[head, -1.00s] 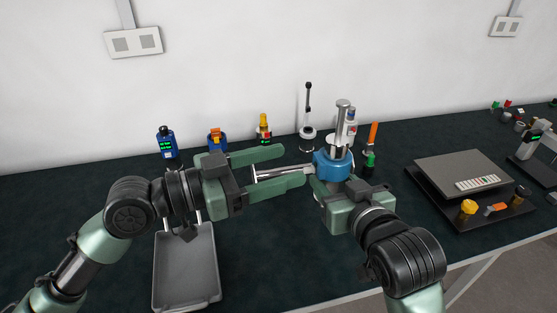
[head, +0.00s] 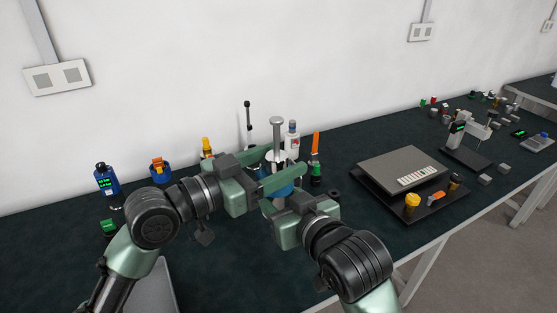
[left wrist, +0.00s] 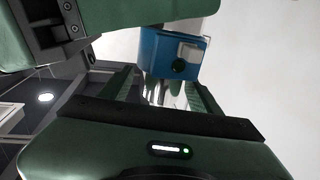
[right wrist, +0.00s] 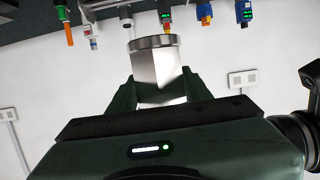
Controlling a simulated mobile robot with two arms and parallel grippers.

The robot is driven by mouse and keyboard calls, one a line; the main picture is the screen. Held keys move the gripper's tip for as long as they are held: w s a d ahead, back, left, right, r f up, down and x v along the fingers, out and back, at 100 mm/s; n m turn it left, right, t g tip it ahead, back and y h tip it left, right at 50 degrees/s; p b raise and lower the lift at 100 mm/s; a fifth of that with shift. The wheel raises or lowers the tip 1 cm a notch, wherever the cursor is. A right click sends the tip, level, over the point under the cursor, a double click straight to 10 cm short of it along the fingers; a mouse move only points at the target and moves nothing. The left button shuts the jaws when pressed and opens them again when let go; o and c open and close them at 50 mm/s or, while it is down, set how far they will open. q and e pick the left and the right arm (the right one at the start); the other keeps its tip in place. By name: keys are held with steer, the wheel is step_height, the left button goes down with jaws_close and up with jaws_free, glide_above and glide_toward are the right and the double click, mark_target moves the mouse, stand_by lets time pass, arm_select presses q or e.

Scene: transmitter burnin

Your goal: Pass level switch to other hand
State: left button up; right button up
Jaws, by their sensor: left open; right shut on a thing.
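The level switch has a blue housing (head: 284,189) and a silver stem (head: 277,134) that stands upright in the head view.
A grey platform (head: 403,167) with small parts lies to the right. A grey tray (head: 155,289) is at lower left. The front bench edge is clear.

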steer(key=shift+r, duration=0.1)
arm_select(q)
jaws_close()
steer(key=shift+r, duration=0.1)
arm_select(e)
steer(key=o, duration=1.5)
steer(key=shift+c, duration=0.2)
